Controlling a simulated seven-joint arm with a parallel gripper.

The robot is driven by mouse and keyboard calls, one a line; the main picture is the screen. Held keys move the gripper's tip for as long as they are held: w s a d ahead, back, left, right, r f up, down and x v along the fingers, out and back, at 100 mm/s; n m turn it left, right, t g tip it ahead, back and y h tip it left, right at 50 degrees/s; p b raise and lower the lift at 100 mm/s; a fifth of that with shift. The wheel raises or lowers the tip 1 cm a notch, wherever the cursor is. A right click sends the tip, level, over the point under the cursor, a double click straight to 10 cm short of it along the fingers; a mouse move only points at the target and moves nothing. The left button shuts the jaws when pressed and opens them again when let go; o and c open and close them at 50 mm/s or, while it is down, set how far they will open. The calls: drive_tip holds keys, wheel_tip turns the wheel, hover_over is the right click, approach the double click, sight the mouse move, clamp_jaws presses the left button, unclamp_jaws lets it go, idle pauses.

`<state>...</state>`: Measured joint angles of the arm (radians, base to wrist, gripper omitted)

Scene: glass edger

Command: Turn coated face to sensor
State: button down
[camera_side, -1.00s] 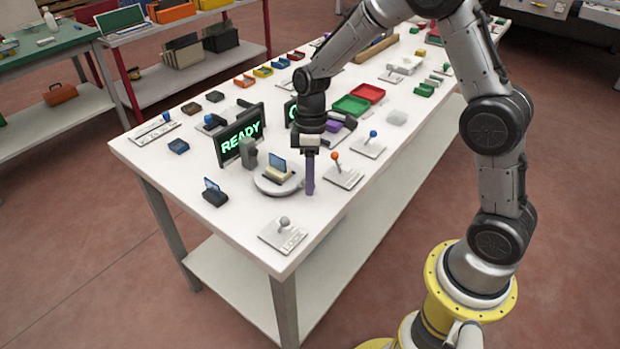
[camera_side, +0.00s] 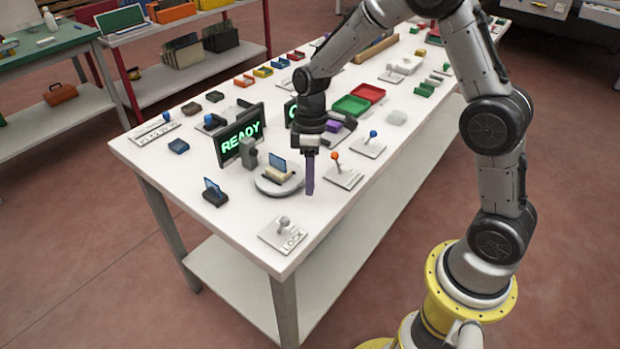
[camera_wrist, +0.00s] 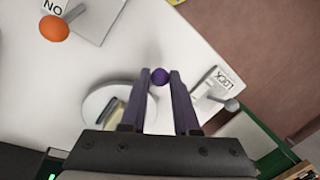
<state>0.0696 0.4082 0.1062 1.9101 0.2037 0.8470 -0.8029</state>
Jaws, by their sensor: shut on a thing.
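The round pale turntable (camera_side: 263,188) carries a small cream holder (camera_side: 279,174) with an upright blue glass piece (camera_side: 278,161). The turntable (camera_wrist: 91,119) and holder also show in the wrist view, partly hidden by my gripper. My gripper (camera_side: 310,190) points straight down at the turntable's right edge. In the wrist view its purple fingers are shut on a round purple knob (camera_wrist: 159,76) beside the disc. A grey sensor-like post (camera_side: 249,153) stands just behind the turntable. Which glass face is coated cannot be told.
A READY display (camera_side: 239,134) stands behind the post. A LOCK plate with a grey lever (camera_side: 283,235) lies in front, and an orange-knobbed lever plate (camera_side: 343,177) lies to the right. A second blue piece in a dark holder (camera_side: 214,196) sits to the left.

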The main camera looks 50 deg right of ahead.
drive_tip(key=shift+a+r, duration=0.1)
drive_tip(key=shift+a, duration=0.1)
